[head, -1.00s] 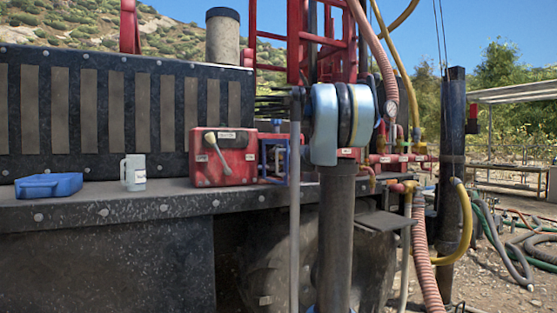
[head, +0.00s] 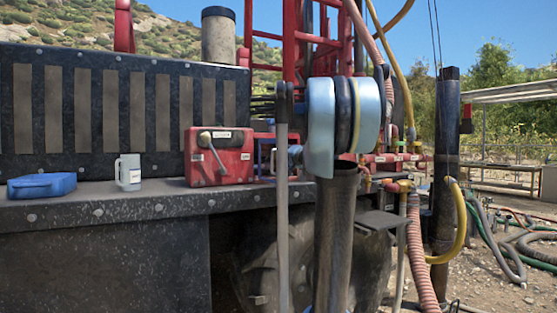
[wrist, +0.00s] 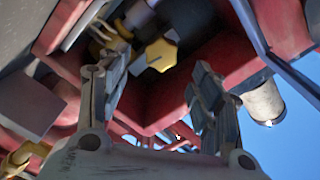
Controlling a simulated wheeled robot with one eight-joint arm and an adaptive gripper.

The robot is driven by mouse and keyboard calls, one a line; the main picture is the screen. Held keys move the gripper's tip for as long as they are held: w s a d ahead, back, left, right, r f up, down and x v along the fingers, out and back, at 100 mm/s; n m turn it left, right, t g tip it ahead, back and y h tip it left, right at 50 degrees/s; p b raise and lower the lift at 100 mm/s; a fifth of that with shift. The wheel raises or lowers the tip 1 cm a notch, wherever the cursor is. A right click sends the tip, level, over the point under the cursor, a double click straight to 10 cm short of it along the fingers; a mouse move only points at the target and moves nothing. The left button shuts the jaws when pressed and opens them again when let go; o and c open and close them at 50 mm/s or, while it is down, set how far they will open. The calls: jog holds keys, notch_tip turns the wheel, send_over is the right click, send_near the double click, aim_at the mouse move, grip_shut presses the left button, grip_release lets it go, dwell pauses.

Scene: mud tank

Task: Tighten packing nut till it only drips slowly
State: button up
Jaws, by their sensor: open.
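In the wrist view my gripper (wrist: 156,76) has its two grey fingers spread apart, with nothing between the tips. Beyond the fingers is a red frame (wrist: 221,58) with a yellow knob-like fitting (wrist: 161,54). Brass-coloured parts (wrist: 112,38) show near the left fingertip. I cannot tell which part is the packing nut, and no drip can be made out. In the head view my arm hides my gripper. Red pipework with valves (head: 408,160) shows to the right of my arm.
Pink hose (head: 417,250) and yellow hose (head: 464,215) hang at the right. Several hoses (head: 510,245) lie on the ground.

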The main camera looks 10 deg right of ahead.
jog(key=shift+v, duration=1.65)
